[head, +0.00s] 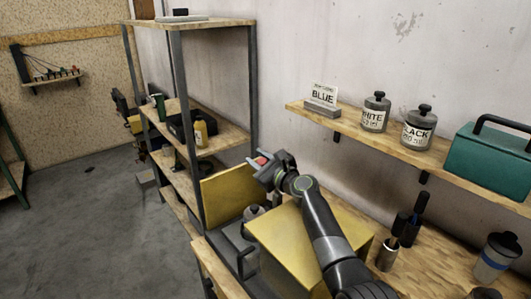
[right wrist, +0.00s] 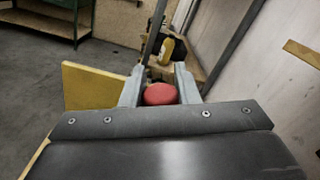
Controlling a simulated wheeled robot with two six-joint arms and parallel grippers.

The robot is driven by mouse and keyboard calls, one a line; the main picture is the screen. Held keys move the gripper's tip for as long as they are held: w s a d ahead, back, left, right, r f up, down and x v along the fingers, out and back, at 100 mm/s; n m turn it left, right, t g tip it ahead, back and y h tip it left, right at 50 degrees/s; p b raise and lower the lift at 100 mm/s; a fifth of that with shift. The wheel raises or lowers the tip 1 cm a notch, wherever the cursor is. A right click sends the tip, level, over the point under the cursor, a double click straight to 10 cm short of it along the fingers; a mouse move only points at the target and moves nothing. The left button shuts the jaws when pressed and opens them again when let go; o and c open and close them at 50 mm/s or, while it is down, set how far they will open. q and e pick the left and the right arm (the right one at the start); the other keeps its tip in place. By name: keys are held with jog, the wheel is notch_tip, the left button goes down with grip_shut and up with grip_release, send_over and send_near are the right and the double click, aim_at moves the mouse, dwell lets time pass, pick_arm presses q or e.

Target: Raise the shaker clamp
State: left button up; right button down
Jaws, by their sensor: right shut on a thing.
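The shaker is a yellow box (head: 290,240) on the wooden bench, with an upright yellow panel (head: 228,196) on its far side and a dark frame between them. A grey container (head: 252,212) shows partly in that gap, below my gripper. My right gripper (head: 259,160) is above the gap, shut on a red knob (right wrist: 160,94), which looks like the clamp's handle. In the right wrist view the knob sits between both fingers. The clamp below the knob is hidden. My left gripper is not in view.
A wall shelf (head: 345,128) holds a BLUE sign (head: 322,98), WHITE and BLACK jars and a teal toolbox (head: 489,160). A shelving rack (head: 185,110) stands beyond the shaker. Brushes in a pot (head: 388,254) and a cup (head: 495,258) stand on the bench at right.

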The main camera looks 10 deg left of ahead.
jog(key=c, duration=1.1)
grip_release()
jog(key=shift+s+d+p, duration=0.35)
jog(key=shift+d, duration=0.05)
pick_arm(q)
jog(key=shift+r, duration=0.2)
pick_arm(e)
jog(key=v, duration=1.6)
jog(key=shift+s+d, duration=0.15)
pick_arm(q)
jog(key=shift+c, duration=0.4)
